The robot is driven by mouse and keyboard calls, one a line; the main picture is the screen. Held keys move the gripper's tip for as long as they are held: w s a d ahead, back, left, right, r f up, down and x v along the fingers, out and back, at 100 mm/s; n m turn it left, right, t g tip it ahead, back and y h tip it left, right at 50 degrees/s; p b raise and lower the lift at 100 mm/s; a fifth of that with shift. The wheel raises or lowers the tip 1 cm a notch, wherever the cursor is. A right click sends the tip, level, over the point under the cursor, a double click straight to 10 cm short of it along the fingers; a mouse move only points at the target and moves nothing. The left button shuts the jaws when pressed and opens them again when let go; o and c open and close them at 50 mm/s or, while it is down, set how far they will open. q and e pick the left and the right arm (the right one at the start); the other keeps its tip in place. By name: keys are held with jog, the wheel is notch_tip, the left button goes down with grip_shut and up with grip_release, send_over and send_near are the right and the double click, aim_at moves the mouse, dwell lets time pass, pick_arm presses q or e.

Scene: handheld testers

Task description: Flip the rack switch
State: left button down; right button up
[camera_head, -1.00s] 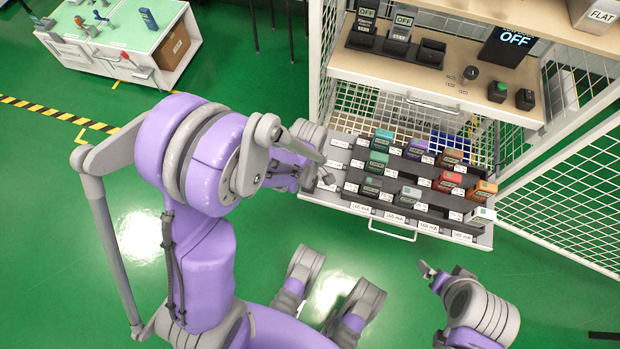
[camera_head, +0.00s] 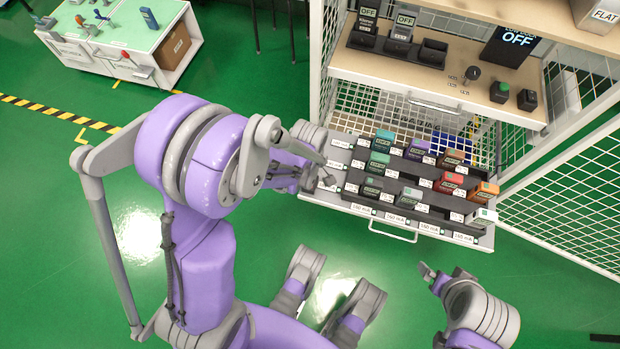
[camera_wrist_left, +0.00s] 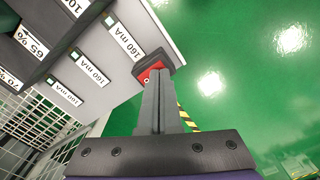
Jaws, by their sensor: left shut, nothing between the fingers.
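The red rocker switch (camera_wrist_left: 150,70) shows in the left wrist view, in a dark frame at the corner of the grey drawer tray (camera_wrist_left: 110,50). A white "O" is visible on its red face. My left gripper (camera_wrist_left: 155,78) is shut and empty, with its fingertips right at the switch and covering part of it; whether they touch cannot be told. In the head view my left gripper (camera_head: 326,183) is at the left end of the drawer tray (camera_head: 325,197), and the switch cannot be made out there. My right gripper (camera_head: 434,277) hangs low at the right, away from the drawer; its jaw opening is unclear.
The drawer holds several coloured testers, including a red one (camera_head: 449,182), in dark stepped rows. Above it, a wooden shelf (camera_head: 420,78) carries dark cradles and a display (camera_head: 510,43) reading OFF. An open mesh door (camera_head: 570,190) stands right. Green floor is clear in front.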

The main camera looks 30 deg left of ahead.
pick_arm(q)
notch_tip(320, 180, up, 6)
jog(key=p, duration=0.4)
jog(key=shift+r, duration=0.2)
dwell(0.4)
